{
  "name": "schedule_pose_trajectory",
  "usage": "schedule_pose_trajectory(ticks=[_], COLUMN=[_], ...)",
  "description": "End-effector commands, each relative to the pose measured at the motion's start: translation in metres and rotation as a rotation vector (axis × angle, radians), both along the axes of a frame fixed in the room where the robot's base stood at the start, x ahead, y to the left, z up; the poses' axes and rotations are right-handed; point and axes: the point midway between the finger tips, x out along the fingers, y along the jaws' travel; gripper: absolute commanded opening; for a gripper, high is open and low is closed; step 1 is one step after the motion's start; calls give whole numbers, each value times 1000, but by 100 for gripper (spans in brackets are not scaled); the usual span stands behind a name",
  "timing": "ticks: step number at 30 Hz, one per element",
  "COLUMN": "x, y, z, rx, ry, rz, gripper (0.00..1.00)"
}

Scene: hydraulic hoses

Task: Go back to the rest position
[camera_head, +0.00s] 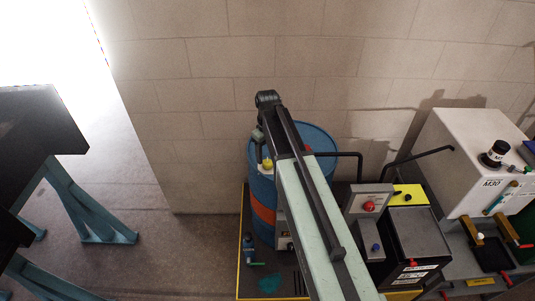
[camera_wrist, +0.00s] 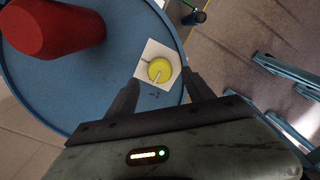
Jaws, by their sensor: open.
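My gripper (camera_wrist: 164,98) is open in the wrist view, with its two dark fingers apart above the rim of a blue drum. Between and beyond the fingertips a round yellow knob or cap (camera_wrist: 159,69) sits on a white square plate on the drum top. No finger clearly touches it. In the head view my arm reaches up and away over the blue drum (camera_head: 318,140), and the yellow cap (camera_head: 267,164) shows just left of the arm. The gripper's fingers are hard to make out there.
A red cylinder (camera_wrist: 52,28) stands on the drum top. Right of the drum are a control box with a red button (camera_head: 368,205), a black unit (camera_head: 418,240) and a white tank (camera_head: 470,150). A block wall stands behind. Blue-legged stands (camera_head: 95,215) are left, with open floor between.

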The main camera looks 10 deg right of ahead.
Motion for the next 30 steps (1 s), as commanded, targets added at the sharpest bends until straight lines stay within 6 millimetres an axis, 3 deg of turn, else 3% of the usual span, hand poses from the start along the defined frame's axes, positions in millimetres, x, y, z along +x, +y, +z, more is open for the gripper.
schedule_pose_trajectory(ticks=[1,5,21,23,30], x=[0,0,-2,-11,-88], y=[0,0,-1,-1,-1], z=[21,37,36,36,36], rx=[0,0,0,0,4], ry=[0,1,0,-4,-38], rz=[0,0,-4,-26,-266], gripper=[61,61,61,61,61])
